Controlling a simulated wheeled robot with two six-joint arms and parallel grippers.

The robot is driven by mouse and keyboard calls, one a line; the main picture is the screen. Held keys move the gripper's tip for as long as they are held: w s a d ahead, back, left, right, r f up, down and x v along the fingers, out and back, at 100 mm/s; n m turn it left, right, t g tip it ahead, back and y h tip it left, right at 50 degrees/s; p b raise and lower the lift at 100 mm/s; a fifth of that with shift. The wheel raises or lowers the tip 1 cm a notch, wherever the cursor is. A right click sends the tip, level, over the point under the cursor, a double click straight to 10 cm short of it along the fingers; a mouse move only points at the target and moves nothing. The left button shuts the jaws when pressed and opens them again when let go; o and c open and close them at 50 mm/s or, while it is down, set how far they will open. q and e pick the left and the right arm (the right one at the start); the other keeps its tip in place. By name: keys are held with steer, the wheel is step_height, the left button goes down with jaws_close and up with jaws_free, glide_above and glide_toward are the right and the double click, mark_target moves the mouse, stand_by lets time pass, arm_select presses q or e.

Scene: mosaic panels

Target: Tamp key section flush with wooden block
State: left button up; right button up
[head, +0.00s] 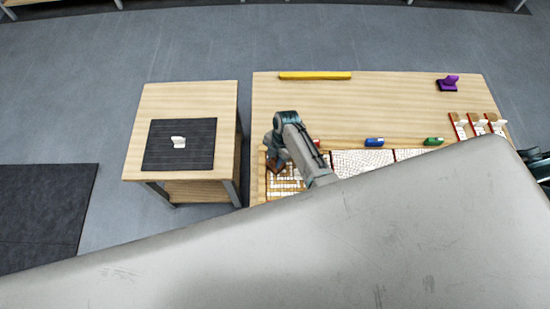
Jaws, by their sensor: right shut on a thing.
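My right gripper (274,160) is at the left end of the long table, low over a mosaic panel (286,183) with a white and brown-orange pattern. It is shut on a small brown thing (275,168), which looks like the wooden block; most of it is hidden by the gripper. I cannot tell whether the block touches the panel, or which part is the key section. My left gripper is not in view.
A side table (185,98) with a dark mat (163,152) stands left.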

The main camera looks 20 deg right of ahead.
steer(key=shift+f, duration=0.1)
stand_by(0.5)
steer(key=shift+f+b, duration=0.45)
steer(key=shift+f, duration=0.05)
stand_by(0.3)
steer(key=shift+s+f+p, duration=0.15)
steer(key=shift+p, duration=0.15)
stand_by(1.7)
steer(key=shift+r+p, duration=0.95)
steer(key=shift+p, duration=0.1)
step_height(320, 180, up, 5)
steer(key=p, duration=0.5)
steer(key=shift+r, duration=0.2)
steer(key=shift+f, duration=0.1)
